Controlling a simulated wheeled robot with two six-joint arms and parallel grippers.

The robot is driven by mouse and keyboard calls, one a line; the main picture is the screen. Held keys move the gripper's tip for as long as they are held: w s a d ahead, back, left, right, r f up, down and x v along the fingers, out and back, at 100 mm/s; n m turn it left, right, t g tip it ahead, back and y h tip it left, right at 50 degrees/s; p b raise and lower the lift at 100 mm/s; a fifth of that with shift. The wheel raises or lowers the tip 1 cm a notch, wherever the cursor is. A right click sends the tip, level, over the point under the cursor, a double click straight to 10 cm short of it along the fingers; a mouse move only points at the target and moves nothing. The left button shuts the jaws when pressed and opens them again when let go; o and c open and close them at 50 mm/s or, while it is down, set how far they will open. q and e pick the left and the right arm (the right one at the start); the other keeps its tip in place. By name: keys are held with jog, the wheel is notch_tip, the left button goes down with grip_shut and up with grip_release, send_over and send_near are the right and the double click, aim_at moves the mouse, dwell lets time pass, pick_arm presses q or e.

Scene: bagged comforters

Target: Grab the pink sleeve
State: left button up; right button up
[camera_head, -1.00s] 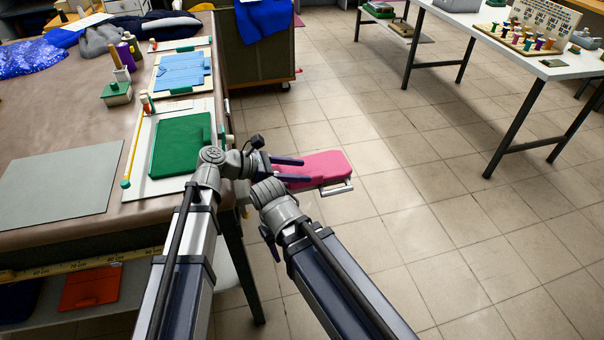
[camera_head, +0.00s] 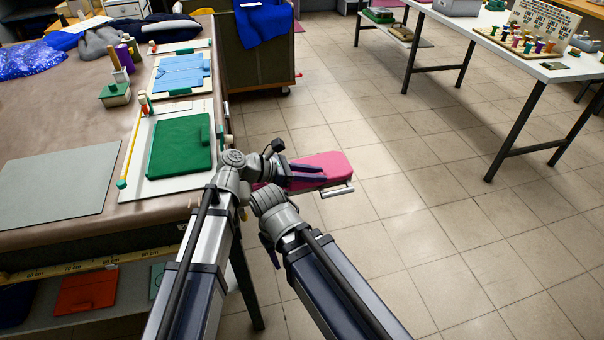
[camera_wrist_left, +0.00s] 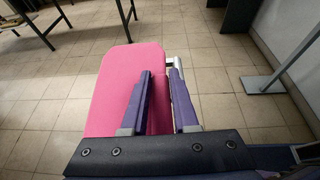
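The pink sleeve (camera_head: 327,160) is a long padded board with a rounded end and a metal bar along its side. It sticks out beside the table over the floor. My left gripper (camera_head: 308,176) is at its near edge and covers part of it. In the left wrist view, the pink sleeve (camera_wrist_left: 112,92) lies under the left finger, and the other finger is past its edge. My left gripper (camera_wrist_left: 161,72) is open, with a gap between its fingers; I cannot tell whether they touch the sleeve. My right gripper (camera_head: 270,245) is mostly hidden by its arm.
The brown-covered table (camera_head: 60,130) on the left holds a green panel (camera_head: 180,147), a grey board (camera_head: 55,190) and blue folded cloth (camera_head: 182,72). A dark cart (camera_head: 258,60) stands behind. A white table (camera_head: 540,60) is at right. The floor between is clear.

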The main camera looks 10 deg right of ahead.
pick_arm(q)
grip_shut()
jog(key=shift+r, duration=0.1)
dwell(0.3)
notch_tip(320, 180, up, 10)
jog(key=p, duration=1)
